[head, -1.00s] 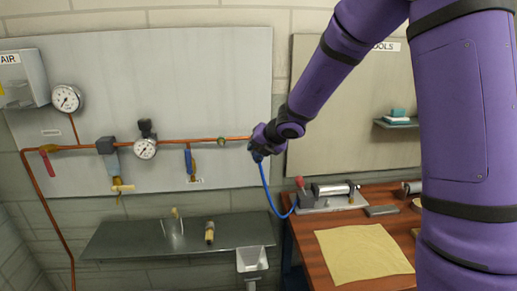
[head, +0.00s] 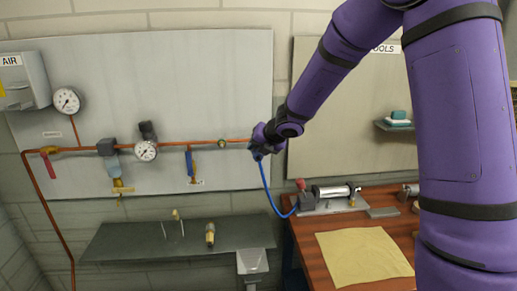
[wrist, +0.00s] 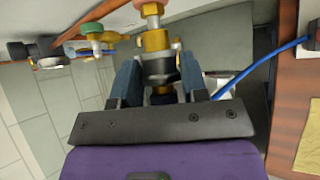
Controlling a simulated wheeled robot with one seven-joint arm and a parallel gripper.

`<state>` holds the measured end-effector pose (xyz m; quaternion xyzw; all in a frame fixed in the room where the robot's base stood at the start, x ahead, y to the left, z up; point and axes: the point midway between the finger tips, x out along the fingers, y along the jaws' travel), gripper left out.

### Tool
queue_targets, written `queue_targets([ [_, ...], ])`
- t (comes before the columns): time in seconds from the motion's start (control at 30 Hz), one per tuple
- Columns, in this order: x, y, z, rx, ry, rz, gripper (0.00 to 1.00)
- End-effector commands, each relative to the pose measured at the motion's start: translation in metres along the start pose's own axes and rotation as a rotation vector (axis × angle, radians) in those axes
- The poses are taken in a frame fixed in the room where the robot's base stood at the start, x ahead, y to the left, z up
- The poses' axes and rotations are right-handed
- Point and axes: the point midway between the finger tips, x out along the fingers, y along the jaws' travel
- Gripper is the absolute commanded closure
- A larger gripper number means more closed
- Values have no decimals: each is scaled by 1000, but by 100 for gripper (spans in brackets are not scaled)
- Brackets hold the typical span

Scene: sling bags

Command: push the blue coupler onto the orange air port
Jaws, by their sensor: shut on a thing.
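My gripper (head: 260,148) is at the right end of the copper pipe on the wall board, with a blue hose hanging below it. In the wrist view my gripper (wrist: 160,82) has its two fingers closed on the coupler (wrist: 160,72), which shows as a grey and dark body; its blue part is not clearly visible. The air port with an orange collar (wrist: 150,9) and brass body lies straight ahead of the coupler, in line with it. They look very close or touching; I cannot tell whether the coupler is seated. In the head view my gripper hides both.
A green-ringed fitting (wrist: 92,27) is left of the orange port. The blue hose (head: 267,190) runs down to the workbench (head: 300,235), which holds a yellow cloth (head: 364,254). A grey shelf (head: 120,243) with a brass fitting (head: 210,234) is below the pipe.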

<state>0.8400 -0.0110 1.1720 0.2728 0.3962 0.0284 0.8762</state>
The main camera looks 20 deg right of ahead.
Motion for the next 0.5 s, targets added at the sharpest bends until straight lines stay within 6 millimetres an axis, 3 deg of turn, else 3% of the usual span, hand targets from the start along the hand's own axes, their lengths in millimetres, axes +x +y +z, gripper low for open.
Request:
queue_targets([
  [0.37,5,0,6,0,1,0,88],
  [0.4,6,0,7,0,1,0,92],
  [0.43,6,0,7,-1,1,1,53],
  [0.5,6,0,6,-1,1,0,36],
])
